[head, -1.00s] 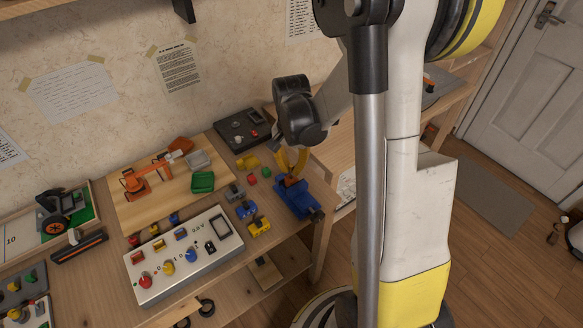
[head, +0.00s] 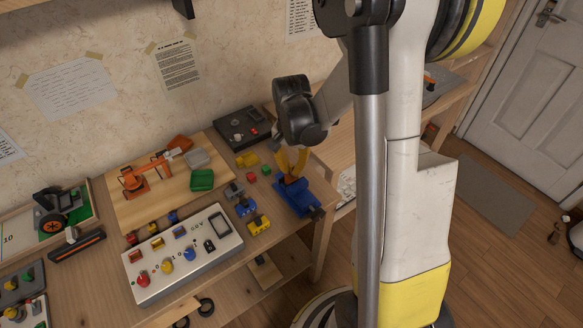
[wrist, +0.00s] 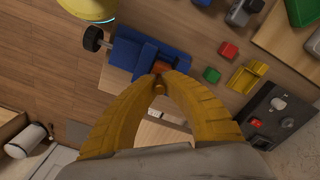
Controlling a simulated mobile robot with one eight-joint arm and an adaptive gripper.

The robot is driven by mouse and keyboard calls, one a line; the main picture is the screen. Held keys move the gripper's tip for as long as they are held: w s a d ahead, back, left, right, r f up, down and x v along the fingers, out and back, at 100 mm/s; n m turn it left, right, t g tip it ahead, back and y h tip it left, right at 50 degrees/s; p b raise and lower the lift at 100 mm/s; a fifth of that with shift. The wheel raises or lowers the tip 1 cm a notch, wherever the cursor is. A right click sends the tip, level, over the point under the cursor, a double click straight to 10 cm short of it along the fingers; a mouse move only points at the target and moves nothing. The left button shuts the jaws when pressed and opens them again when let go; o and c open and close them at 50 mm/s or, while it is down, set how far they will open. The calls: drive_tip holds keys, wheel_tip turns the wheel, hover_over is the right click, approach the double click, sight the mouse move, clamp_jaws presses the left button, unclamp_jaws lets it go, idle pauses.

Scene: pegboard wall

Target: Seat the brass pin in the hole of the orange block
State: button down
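My gripper (head: 291,163) has yellow curved fingers and points down over the blue vise (head: 298,198) at the table's right corner. The orange block (head: 291,180) sits in the vise, just below the fingertips. In the wrist view my gripper (wrist: 159,82) has its fingertips close together around a small brass pin (wrist: 158,88). The orange block (wrist: 161,67) shows just beyond the tips, partly covered by them, against the blue vise (wrist: 136,55). The hole is hidden, and I cannot tell whether the pin touches the block.
Small red (head: 251,177) and green (head: 266,171) cubes and a yellow holder (head: 247,160) lie left of the vise. A dark box (head: 241,130) stands behind. A white switch panel (head: 183,253) lies to the front left. The table edge is close by the vise.

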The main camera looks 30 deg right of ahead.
sight(292, 165)
drive_tip(key=shift+f+b, duration=0.25)
drive_tip(key=shift+b, duration=0.05)
idle(0.4)
drive_tip(key=c, duration=1)
unclamp_jaws()
drive_tip(key=shift+c, duration=0.2)
drive_tip(key=shift+r, duration=0.1)
drive_tip(key=shift+r+p, duration=2.6)
drive_tip(key=shift+r, duration=0.85)
